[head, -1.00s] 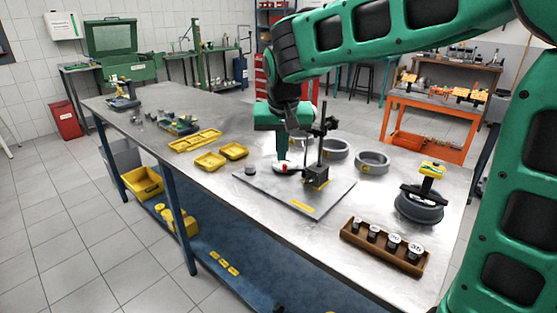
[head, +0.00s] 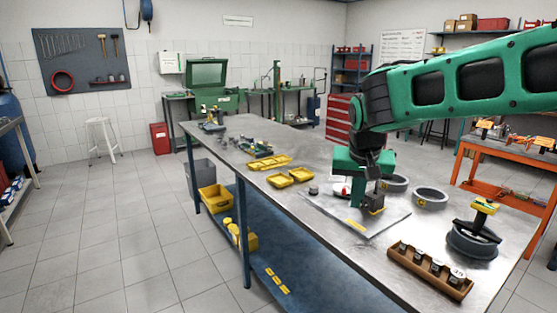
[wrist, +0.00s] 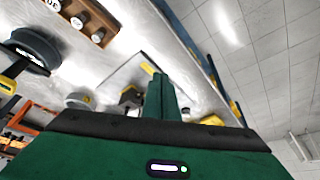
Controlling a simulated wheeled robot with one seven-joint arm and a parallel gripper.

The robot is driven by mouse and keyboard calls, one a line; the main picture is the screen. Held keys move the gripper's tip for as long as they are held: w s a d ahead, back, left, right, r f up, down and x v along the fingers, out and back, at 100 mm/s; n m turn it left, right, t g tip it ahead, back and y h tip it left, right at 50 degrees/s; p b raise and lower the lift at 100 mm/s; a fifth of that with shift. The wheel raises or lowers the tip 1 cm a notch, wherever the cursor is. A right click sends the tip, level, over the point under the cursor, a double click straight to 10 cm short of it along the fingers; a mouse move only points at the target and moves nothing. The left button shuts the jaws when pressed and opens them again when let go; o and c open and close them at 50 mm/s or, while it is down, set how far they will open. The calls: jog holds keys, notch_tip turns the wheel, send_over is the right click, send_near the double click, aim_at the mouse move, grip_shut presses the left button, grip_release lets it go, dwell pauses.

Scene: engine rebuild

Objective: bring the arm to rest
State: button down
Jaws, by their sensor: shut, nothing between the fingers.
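My gripper (head: 357,204) hangs from my green arm over the steel bench (head: 320,215), fingers pointing down. Its narrow green fingers are together with nothing between them. In the head view it overlaps a dark block (head: 376,203) and hides much of the stand there. Whether it touches them I cannot tell. A white and red round part (head: 341,190) shows just left of the fingers. Beneath is a flat grey plate (head: 391,221). In the wrist view the shut fingers (wrist: 164,85) point toward the plate and its yellow label.
Grey rings (head: 431,198) stand behind the plate. A dark round part with a yellow-topped tool (head: 473,240) and a wooden rack (head: 430,273) of cylinders are at front right. Yellow trays (head: 280,181) lie left.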

jog(key=s+d+f+m+g, duration=0.2)
jog(key=s+d+f, duration=0.1)
jog(key=s+d, duration=1.2)
jog(key=s+d+f+g, duration=0.1)
jog(key=s+d+f, duration=0.2)
jog(key=s, duration=0.6)
jog(key=s+d+f+m+g+y, duration=0.1)
jog(key=s+d+f, duration=0.2)
jog(key=s, duration=0.7)
jog(key=shift+d+f+m, duration=0.15)
jog(key=shift+f+m, duration=0.1)
jog(key=shift+m, duration=0.05)
jog(key=shift+w+f, duration=0.25)
jog(key=shift+w, duration=0.45)
